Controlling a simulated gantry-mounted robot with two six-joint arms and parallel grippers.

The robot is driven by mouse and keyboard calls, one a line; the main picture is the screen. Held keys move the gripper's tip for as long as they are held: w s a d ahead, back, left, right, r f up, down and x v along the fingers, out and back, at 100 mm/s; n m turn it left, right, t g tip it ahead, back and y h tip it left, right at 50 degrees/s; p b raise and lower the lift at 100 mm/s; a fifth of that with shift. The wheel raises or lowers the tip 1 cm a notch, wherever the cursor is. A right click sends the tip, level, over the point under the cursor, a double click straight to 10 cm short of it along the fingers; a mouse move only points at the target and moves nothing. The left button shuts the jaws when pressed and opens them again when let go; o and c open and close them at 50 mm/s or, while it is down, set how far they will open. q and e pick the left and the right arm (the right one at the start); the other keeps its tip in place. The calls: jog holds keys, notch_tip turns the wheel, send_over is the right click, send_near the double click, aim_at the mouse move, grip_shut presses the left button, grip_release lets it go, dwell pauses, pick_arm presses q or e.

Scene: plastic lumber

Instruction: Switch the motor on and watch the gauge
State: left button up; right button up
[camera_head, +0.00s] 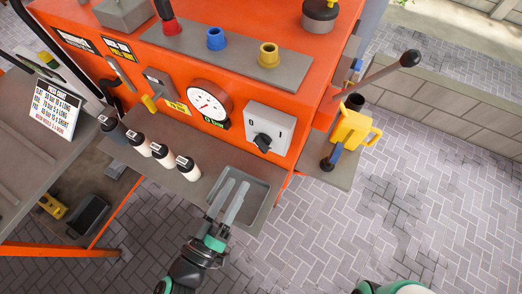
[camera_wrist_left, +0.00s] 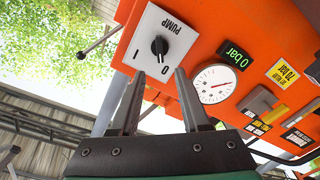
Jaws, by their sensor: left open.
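The motor switch is a black rotary knob (camera_head: 262,142) on a light grey plate (camera_head: 284,122) on the orange machine front. In the left wrist view the knob (camera_wrist_left: 159,46) sits on the plate marked PUMP, 0 and I; I cannot tell surely which mark it points to. The round white gauge (camera_head: 207,103) is left of the switch; it also shows in the left wrist view (camera_wrist_left: 214,86). A green display (camera_wrist_left: 233,54) beside it reads 0 bar. My left gripper (camera_head: 236,184) is open and empty, below and apart from the knob, fingers pointing toward it. My right gripper is out of view.
A grey tray (camera_head: 258,215) lies on the shelf under the switch, close to my left gripper. Several capped bottles (camera_head: 161,154) stand left. A yellow jug (camera_head: 352,127) and a long black-knobbed lever (camera_head: 383,73) are right. A sign (camera_head: 56,108) stands far left.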

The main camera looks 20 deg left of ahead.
aim_at(258, 147)
pick_arm(q)
jog(key=w+p, duration=0.2)
jog(key=w, duration=0.9)
jog(key=shift+w+d+p, duration=0.15)
jog(key=shift+p, duration=0.25)
grip_shut()
